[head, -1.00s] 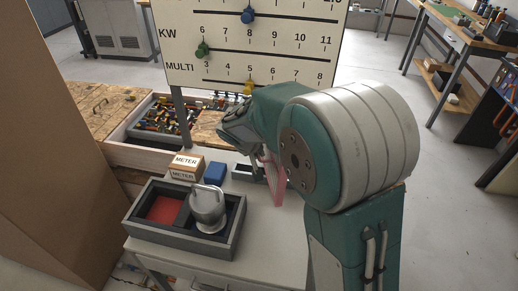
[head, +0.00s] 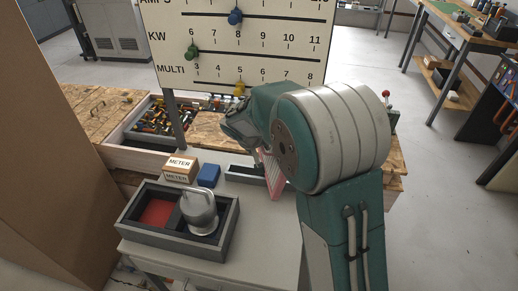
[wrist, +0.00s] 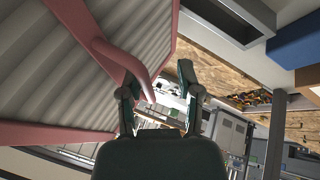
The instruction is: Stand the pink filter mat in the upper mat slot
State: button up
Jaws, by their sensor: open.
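The pink filter mat (head: 274,181) has a pink frame around pale pleats. In the head view it stands tilted at the table, partly behind my arm, beside a low grey holder with a dark slot (head: 243,173). In the wrist view the mat (wrist: 60,62) fills the left side, with a curved pink strip running towards my fingers. My gripper (wrist: 157,75) is open, its fingers apart around the end of that strip. In the head view my gripper (head: 258,155) is at the mat's top and its fingertips are mostly hidden. I cannot tell which slot is the upper one.
A grey two-part tray (head: 228,238) holds a red pad (head: 157,212) and a silver mug-like object (head: 200,212). A METER box (head: 180,170) and a blue block (head: 209,175) stand behind it. A gauge board (head: 240,45) rises at the back. The table front is clear.

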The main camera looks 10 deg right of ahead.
jog(key=a+v, duration=0.1)
jog(key=v, duration=1.1)
jog(key=s+d+r+y, duration=0.1)
jog(key=s+d+r, duration=0.2)
jog(key=s, duration=0.4)
jog(key=s+d+r+y, duration=0.1)
jog(key=s+d+r, duration=0.1)
jog(key=s+d, duration=0.35)
jog(key=s+t+y, duration=0.1)
jog(key=s+y, duration=0.1)
jog(key=s, duration=1.2)
jog(key=shift+s+a+f+m, duration=0.4)
jog(key=shift+f, duration=0.05)
